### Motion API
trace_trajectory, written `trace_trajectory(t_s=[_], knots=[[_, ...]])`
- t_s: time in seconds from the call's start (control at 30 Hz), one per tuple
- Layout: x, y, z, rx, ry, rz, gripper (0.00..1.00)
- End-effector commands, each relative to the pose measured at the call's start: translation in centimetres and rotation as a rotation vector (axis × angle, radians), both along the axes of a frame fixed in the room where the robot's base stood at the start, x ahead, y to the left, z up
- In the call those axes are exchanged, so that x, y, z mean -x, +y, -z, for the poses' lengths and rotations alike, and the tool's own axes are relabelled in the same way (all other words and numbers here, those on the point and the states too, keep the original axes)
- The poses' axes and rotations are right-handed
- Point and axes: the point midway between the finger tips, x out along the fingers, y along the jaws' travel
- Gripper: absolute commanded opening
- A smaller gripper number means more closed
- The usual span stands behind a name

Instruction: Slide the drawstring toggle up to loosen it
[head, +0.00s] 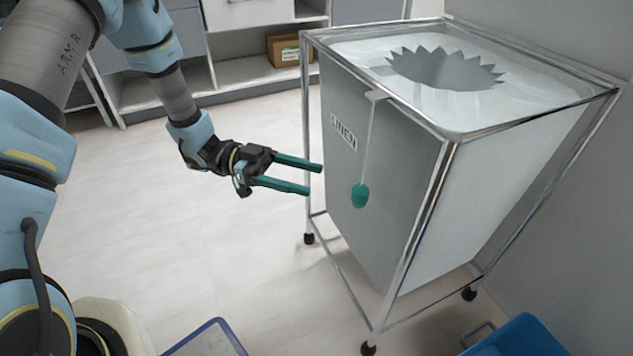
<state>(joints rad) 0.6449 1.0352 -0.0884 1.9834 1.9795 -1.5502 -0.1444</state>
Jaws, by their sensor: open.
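The drawstring toggle (360,196) is a green, rounded piece at the lower end of a pale cord (369,140). The cord hangs from a small bracket (377,96) at the rim of a grey linen hamper (400,190) in a metal frame. The toggle hangs in front of the hamper's side, below the LINEN label (344,132). My gripper (315,180) has two green fingers, apart and empty. It is left of the toggle in the picture, its fingers pointing right, near the frame's left post. How far it is in depth from the toggle I cannot tell.
The hamper's chrome frame (420,228) has upright posts and castors, with one post close to my fingertips. A blue bin (522,338) stands at the lower right. Shelving with a cardboard box (288,50) lines the back. Pale floor (190,250) is clear below my gripper.

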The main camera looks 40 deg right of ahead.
Motion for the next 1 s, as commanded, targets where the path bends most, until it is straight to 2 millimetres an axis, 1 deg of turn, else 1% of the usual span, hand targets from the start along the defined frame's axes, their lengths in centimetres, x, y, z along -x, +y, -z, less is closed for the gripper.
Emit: trace_trajectory(t_s=[0.03, 0.17, 0.27, 0.37, 0.7, 0.8, 1.0], knots=[[-0.2, 0.1, 0.7, 0.002, -0.005, 0.0, 0.69], [-0.4, 0.3, 0.1, 0.001, -0.003, 0.001, 0.69], [0.0, 0.1, -0.3, 0.001, 0.0, 0.003, 0.69], [1.0, -0.4, -0.4, 0.0, 0.001, 0.003, 0.69], [6.6, -3.2, -0.4, 0.0, 0.001, 0.004, 0.69], [7.7, -3.9, -0.4, 0.001, 0.0, 0.003, 0.69], [9.0, -4.5, -0.4, 0.0, 0.0, 0.002, 0.69]])
